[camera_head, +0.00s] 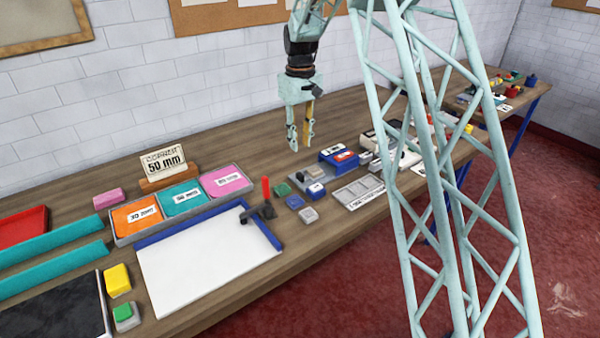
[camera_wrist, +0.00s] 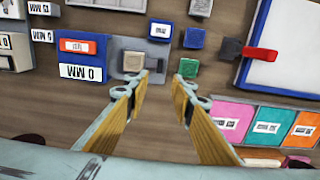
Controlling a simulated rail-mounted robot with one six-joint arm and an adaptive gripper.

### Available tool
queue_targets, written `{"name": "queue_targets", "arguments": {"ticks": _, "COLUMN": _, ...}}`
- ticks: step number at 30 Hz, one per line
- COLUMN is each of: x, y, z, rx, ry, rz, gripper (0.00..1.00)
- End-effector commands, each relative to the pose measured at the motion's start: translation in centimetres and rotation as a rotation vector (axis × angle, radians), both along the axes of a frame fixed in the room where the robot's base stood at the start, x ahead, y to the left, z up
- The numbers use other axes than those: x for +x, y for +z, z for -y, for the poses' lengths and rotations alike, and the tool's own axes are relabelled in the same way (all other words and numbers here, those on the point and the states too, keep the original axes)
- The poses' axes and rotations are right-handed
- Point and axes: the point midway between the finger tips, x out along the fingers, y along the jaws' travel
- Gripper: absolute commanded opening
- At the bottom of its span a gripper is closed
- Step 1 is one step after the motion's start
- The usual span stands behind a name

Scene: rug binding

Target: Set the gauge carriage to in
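The gauge appears to be a grey plate (camera_head: 301,182) with a blue housing (camera_head: 340,156) bearing a red label. In the wrist view the housing (camera_wrist: 82,52) also carries a white plate reading 0 MM. A small pale block with a dark knob (camera_wrist: 133,62), perhaps the carriage, sits on the plate beside the housing; it also shows in the head view (camera_head: 316,190). My gripper (camera_head: 300,142) is open and empty above the bench, fingers pointing down. In the wrist view its fingertips (camera_wrist: 160,82) are apart, the left one near the plate's edge, the right one near a green block (camera_wrist: 190,69).
A white board (camera_head: 205,258) with a blue edge and red-handled clamp (camera_head: 267,197) lies to the left. A tray of orange, teal and pink pieces (camera_head: 182,206) stands behind it. A 50 mm sign (camera_head: 163,161) stands at the back. Small blocks (camera_head: 308,215) lie near the gauge.

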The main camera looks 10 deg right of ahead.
Motion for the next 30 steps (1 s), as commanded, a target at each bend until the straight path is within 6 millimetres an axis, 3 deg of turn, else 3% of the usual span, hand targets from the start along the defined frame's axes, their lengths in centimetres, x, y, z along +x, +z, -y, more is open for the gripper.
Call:
{"name": "queue_targets", "arguments": {"ticks": 14, "x": 0.0, "y": -1.1, "z": 0.0, "rx": 0.0, "ry": 0.0, "rz": -0.001, "gripper": 0.23}}
{"name": "queue_targets", "arguments": {"ticks": 30, "x": -0.1, "y": -7.5, "z": 0.0, "rx": 0.001, "ry": 0.0, "rz": -0.001, "gripper": 0.23}}
